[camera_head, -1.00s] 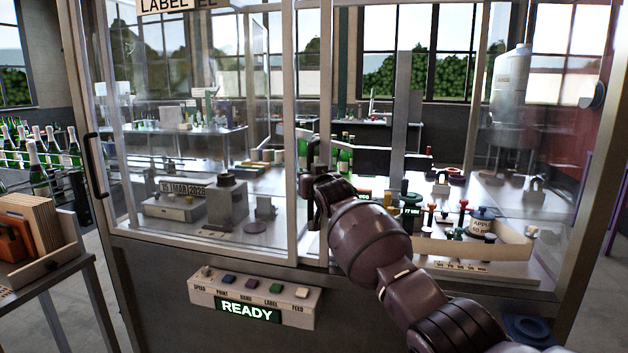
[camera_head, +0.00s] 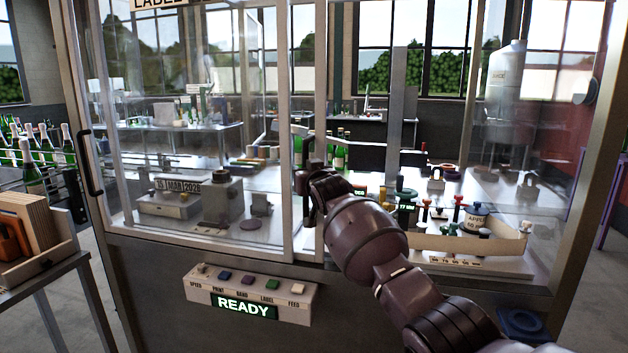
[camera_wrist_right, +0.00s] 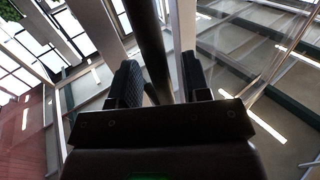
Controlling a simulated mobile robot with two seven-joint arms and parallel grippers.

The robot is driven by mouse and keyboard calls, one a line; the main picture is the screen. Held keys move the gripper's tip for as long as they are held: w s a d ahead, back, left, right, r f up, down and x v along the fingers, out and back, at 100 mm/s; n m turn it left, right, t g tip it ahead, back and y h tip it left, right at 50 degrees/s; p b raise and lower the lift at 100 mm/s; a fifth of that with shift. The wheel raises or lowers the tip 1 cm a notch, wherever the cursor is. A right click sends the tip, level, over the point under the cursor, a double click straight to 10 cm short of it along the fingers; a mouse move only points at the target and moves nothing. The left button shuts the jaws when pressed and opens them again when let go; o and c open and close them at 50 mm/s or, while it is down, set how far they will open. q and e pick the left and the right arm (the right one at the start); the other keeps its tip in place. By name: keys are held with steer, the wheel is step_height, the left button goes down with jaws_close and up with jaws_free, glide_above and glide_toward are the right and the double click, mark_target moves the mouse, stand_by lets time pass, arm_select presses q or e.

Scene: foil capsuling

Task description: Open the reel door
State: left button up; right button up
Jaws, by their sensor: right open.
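The reel door appears to be the framed clear panel (camera_head: 215,130) at the cabinet's front left, though I cannot be sure which panel is meant. A black handle (camera_head: 90,163) stands on its left side. My right gripper (camera_head: 306,178) is at the metal uprights near the middle of the front, far from that handle. In the right wrist view the two fingers (camera_wrist_right: 160,85) are open, with a dark upright bar (camera_wrist_right: 152,45) between them. I cannot tell whether they touch it. My left gripper is not in view.
Below the glass is a button panel (camera_head: 250,294) with a lit READY display. Inside the cabinet are small machines and a tray (camera_head: 470,245) of coloured pieces on the right. A side table (camera_head: 50,275) with a wooden box stands at the left.

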steer(key=v, duration=1)
steer(key=shift+s+p, duration=0.2)
steer(key=shift+p, duration=0.25)
steer(key=shift+d+r, duration=0.1)
steer(key=shift+r, duration=0.05)
step_height(320, 180, up, 5)
steer(key=s+n+t+y, duration=0.1)
steer(key=s+n+t, duration=0.1)
steer(key=s+d+f+m+g+h, duration=0.1)
steer(key=s+d+f+h, duration=0.1)
steer(key=s+d+f, duration=0.6)
steer(key=s+d+f+m+h, duration=0.1)
steer(key=s+d+f, duration=0.35)
steer(key=f, duration=0.85)
steer(key=s+d+f+m+g+h, duration=0.1)
steer(key=s+d+f+h, duration=0.1)
steer(key=s+d+f, duration=0.6)
steer(key=s+d+f+m+g+h, duration=0.1)
steer(key=s+d+f+g, duration=0.1)
steer(key=s+f, duration=0.8)
steer(key=s+d+f+m+g+h, duration=0.1)
steer(key=s+d+f+g, duration=0.2)
steer(key=s+f, duration=0.8)
steer(key=shift+s+d, duration=0.75)
steer(key=shift+s, duration=0.2)
